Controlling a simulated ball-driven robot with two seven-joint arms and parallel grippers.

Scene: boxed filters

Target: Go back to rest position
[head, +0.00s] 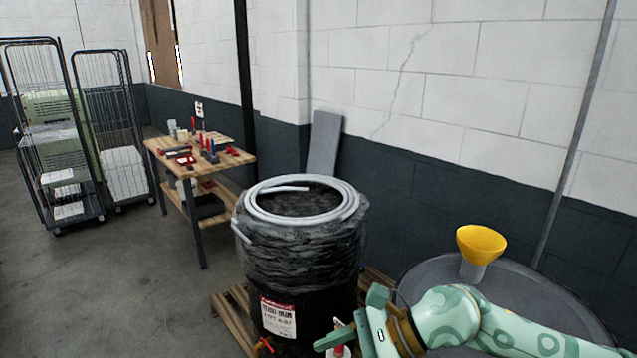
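My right gripper (340,338) is at the bottom of the head view, in front of the lower right side of a black drum. Its green arm comes in from the right. One finger points left; the lower part of the gripper is cut off or hidden, so I cannot tell how far apart the fingers are. A small white and red item (339,324) shows right by the finger; I cannot tell whether it is touched or stands behind. My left gripper is not in view.
The black drum (300,260), wrapped in plastic with a pale hose coiled on top, stands on a wooden pallet (232,318). A yellow funnel (481,243) sits on a grey drum (540,285) behind my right arm. A tool table (205,160) and wire carts (60,140) stand left. Floor at left is clear.

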